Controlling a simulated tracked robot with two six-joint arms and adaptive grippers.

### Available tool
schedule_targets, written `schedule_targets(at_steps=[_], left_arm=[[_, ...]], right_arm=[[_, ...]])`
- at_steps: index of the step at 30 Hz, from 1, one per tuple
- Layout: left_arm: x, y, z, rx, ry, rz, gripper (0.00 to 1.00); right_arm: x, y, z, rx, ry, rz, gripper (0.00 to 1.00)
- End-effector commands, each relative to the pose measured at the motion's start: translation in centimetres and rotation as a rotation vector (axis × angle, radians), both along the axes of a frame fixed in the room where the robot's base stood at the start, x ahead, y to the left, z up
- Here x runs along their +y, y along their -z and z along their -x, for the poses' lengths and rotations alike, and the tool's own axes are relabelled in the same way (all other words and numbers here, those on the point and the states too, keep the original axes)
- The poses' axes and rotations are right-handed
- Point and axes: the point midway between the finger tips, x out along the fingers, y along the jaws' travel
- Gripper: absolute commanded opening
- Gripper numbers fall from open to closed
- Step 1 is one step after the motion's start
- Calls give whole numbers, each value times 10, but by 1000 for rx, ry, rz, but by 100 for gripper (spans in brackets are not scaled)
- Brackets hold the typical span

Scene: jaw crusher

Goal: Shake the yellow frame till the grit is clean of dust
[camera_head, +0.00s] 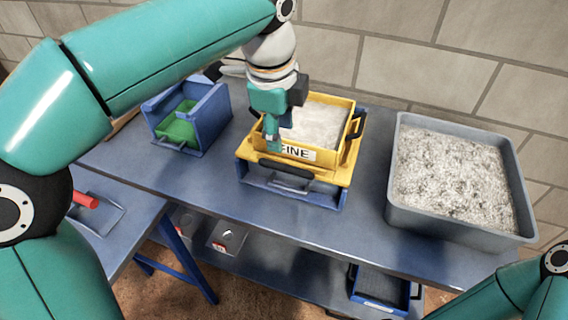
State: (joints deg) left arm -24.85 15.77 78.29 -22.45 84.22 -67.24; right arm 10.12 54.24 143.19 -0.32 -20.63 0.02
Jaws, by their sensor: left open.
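The yellow frame (338,154) sits on a blue stand or tray (318,197) in the middle of the bench, with a white label ending in "INE" on its front. Pale grit (320,124) fills the frame. It has dark handles at its right side and front. My left gripper (272,142) is open, pointing down at the frame's front left corner and covering part of the label. I cannot tell whether it touches the frame. My right arm shows at the lower right corner, and its gripper is out of view.
A grey tub (398,205) of speckled grey material stands on the right of the bench. A blue box (215,118) with a green inside stands at left. A red-handled tool (86,200) lies on the nearer left table. A blue tray (379,288) is on the lower shelf.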

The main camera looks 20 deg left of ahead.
Motion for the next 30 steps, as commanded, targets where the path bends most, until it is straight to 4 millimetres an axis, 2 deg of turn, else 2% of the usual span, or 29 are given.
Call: schedule_targets(at_steps=[1,6,12,15,21,28,30], left_arm=[[1,15,-2,4,-1,-2,43],[1,51,-9,5,-1,-2,43],[1,84,-15,3,-2,-2,43],[0,95,-18,2,-2,-1,43],[0,104,-20,1,-2,0,43],[0,104,-20,0,-2,0,43],[0,104,-20,0,-2,0,33]], right_arm=[[0,6,0,0,0,0,40],[0,14,0,0,0,0,40],[0,19,0,0,0,0,40],[0,21,0,0,0,0,40],[0,22,0,0,0,0,40],[0,22,0,0,0,0,40],[0,22,0,0,0,0,40]])
